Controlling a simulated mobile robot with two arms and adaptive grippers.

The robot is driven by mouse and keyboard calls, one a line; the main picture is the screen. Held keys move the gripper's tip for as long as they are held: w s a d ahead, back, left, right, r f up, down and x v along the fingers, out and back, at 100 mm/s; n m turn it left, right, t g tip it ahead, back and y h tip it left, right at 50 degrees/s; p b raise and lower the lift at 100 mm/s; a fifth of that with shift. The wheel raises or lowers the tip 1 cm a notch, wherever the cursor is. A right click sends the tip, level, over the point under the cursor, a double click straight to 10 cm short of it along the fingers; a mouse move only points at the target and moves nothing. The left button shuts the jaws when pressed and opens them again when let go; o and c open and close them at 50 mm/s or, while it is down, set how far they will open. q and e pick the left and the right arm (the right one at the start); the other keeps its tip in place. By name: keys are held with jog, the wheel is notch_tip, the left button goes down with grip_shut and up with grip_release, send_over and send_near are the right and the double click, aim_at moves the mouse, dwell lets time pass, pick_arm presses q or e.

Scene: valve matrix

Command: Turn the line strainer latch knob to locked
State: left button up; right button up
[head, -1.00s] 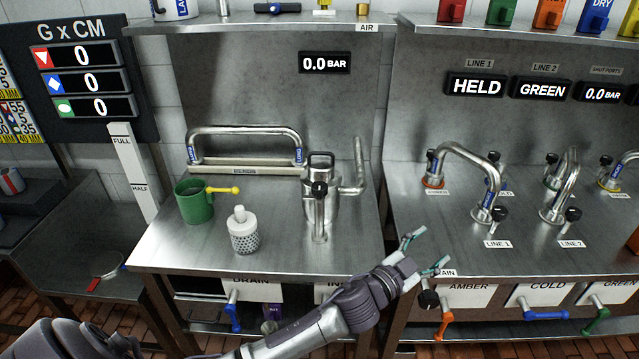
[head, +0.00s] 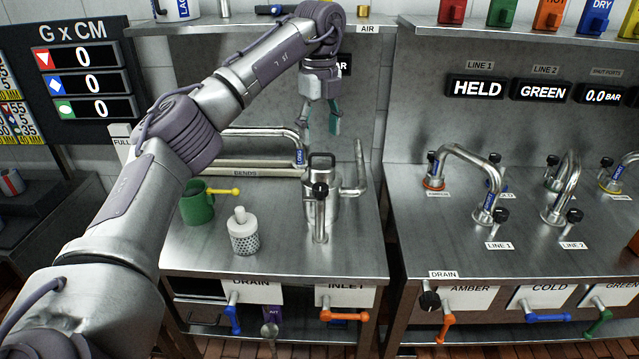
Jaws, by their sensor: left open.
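A steel canister (head: 319,213), which looks like the line strainer, stands on the middle bench with a dark handle on top. A black knob (head: 319,190) sits on its front, above a downward metal pipe. I cannot read whether the knob is at locked. My left gripper (head: 334,131) is open and empty. It points down above and slightly behind the canister in the picture, apart from it. My left arm covers part of the back wall and the pressure display. My right gripper is not in view.
A white perforated strainer basket (head: 243,233) and a green cup (head: 197,205) with a yellow handle stand left of the canister. A bent pipe (head: 299,150) runs behind. Knobs and curved pipes fill the right bench (head: 430,230).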

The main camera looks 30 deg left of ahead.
aim_at(320, 186)
pick_arm(q)
notch_tip(320, 186, down, 14)
jog(key=shift+r+p, duration=0.15)
jog(key=shift+p, duration=0.9)
jog(key=c, duration=1.1)
jog(key=shift+c, duration=0.2)
